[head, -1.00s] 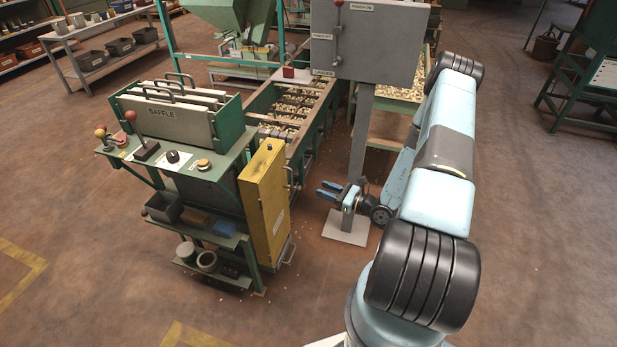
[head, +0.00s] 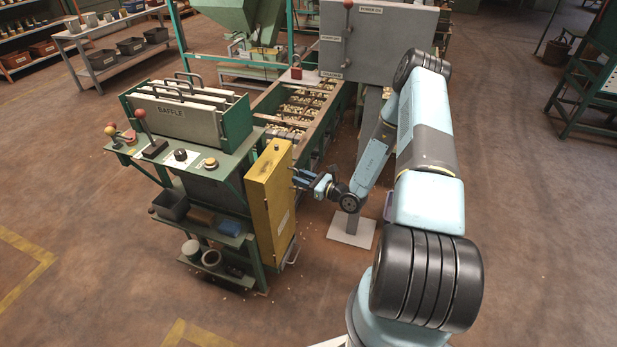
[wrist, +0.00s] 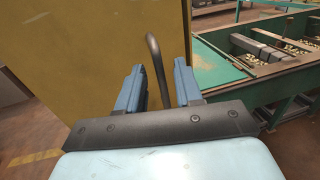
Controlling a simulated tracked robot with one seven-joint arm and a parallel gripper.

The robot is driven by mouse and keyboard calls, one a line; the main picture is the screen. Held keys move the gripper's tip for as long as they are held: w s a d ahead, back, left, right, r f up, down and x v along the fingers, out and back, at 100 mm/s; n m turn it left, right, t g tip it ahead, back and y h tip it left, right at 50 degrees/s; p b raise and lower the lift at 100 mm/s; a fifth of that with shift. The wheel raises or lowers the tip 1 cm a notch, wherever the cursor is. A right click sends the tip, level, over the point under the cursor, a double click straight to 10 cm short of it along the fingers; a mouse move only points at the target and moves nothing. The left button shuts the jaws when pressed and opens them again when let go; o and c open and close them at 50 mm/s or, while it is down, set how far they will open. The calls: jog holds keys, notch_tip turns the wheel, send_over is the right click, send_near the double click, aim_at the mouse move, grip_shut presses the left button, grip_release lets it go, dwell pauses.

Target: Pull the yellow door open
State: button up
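The yellow door (head: 270,205) is the tall front of a cabinet on the right side of the green bench. It looks shut. In the wrist view the yellow door (wrist: 90,60) fills the left and middle. Its dark curved handle (wrist: 158,65) stands between the two blue fingers of my gripper (wrist: 158,88). The fingers are apart, one on each side of the handle, and I see a gap beside it. In the head view my gripper (head: 303,181) is at the door's right edge, at upper-handle height.
A green bench (head: 205,165) with levers and a baffle box (head: 180,115) stands left of the door. A grey panel on a post (head: 378,42) is behind my arm. A green conveyor trough (head: 310,105) runs behind. Floor to the right is clear.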

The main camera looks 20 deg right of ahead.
jog(key=shift+w+a, duration=0.15)
grip_shut()
dwell(0.4)
dwell(1.0)
